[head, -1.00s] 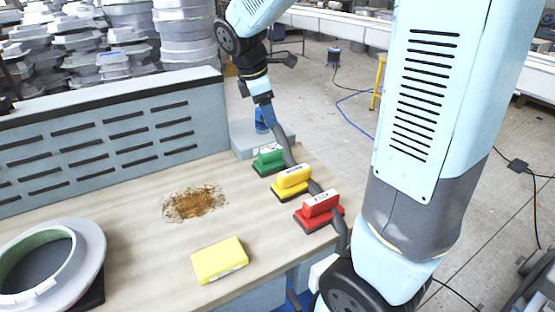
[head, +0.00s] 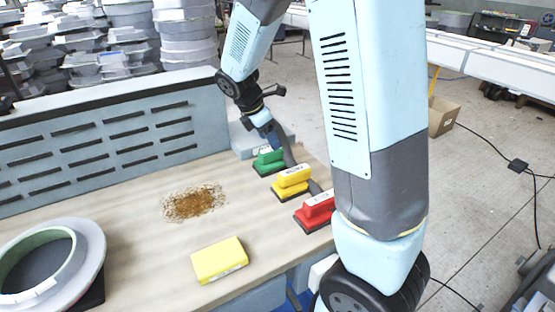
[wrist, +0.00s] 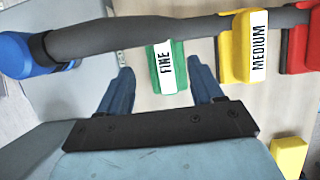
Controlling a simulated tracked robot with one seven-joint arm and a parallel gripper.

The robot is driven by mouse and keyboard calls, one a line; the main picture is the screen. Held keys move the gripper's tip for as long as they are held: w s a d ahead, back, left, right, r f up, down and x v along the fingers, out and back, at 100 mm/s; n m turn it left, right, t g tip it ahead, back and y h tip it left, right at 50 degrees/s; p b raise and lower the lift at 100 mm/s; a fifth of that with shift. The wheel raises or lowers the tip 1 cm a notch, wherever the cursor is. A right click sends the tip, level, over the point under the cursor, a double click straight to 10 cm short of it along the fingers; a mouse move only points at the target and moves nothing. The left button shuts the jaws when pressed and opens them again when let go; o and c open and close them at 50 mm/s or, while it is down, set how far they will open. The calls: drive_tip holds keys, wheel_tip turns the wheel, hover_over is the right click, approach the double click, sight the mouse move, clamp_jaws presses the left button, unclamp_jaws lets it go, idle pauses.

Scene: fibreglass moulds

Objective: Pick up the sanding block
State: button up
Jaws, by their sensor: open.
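Three sanding blocks stand in a row at the bench's right edge. The green one (head: 268,158) is farthest back, the yellow one (head: 292,180) is in the middle, and the red one (head: 317,210) is nearest, partly behind my arm. In the wrist view the green block (wrist: 168,68) is labelled FINE and the yellow one (wrist: 248,48) MEDIUM; the red one (wrist: 300,40) is cut off. My gripper (wrist: 160,75) is open and empty, its fingertips to either side of the green block's near end. It shows just behind the green block in the head view (head: 278,140).
A grey hose (wrist: 130,38) with a blue end runs along the blocks' far side. A loose yellow pad (head: 220,260), a brown dust patch (head: 194,202) and a round mould (head: 85,250) lie on the bench. A slotted panel (head: 110,140) stands behind.

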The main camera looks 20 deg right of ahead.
drive_tip(key=shift+a+x, duration=0.2)
drive_tip(key=shift+x, duration=2.5)
drive_tip(key=shift+s+f, duration=0.2)
drive_tip(key=shift+f, duration=0.15)
drive_tip(key=c, duration=1.1)
drive_tip(key=shift+c, duration=0.2)
wheel_tip(320, 180, up, 4)
drive_tip(key=shift+s+r, duration=0.1)
drive_tip(key=s+r, duration=0.9)
drive_tip(key=s, duration=0.4)
drive_tip(key=shift+s+a, duration=0.4)
drive_tip(key=shift+a, duration=0.05)
